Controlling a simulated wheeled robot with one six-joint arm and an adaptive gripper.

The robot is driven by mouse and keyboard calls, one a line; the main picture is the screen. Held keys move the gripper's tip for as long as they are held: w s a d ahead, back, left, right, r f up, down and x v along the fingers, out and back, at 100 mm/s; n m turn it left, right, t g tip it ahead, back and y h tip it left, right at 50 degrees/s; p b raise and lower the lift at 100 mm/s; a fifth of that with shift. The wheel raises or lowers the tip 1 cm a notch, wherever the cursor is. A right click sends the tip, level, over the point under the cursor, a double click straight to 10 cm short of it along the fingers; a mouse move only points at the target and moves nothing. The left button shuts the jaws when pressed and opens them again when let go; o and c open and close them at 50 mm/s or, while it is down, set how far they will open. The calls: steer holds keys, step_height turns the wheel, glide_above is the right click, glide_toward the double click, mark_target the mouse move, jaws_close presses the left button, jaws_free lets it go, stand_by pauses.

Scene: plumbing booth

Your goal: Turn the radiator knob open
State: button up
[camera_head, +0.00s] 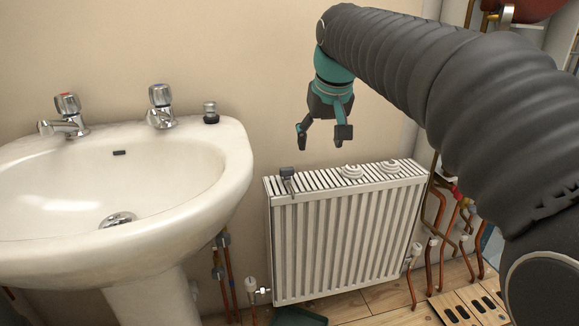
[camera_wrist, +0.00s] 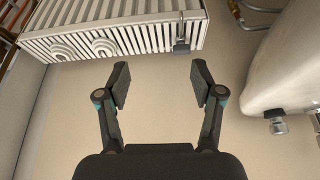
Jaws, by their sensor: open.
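The white ribbed radiator (camera_head: 340,235) stands against the wall, right of the washbasin. A white radiator knob (camera_head: 250,284) sits on a valve at its lower left, and another white knob (camera_head: 416,250) at its lower right. I cannot tell which of them the task means. My gripper (camera_head: 323,133) is open and empty, pointing down above the radiator's top, well apart from both knobs. In the wrist view my open gripper (camera_wrist: 160,76) has bare wall between its fingers, with the radiator (camera_wrist: 140,38) beyond them. Neither knob is clearly seen there.
A small grey metal fitting (camera_head: 287,178) and two white ring-shaped pieces (camera_head: 352,172) (camera_head: 390,167) lie on the radiator's top. The washbasin (camera_head: 215,165) with its taps is close on the left. Copper pipes (camera_head: 440,215) rise at the right. Wall space above the radiator is clear.

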glide_toward(287, 168)
steer(key=shift+n, duration=0.4)
steer(key=b+x, duration=0.3)
steer(key=x, duration=0.6)
steer(key=c, duration=1.1)
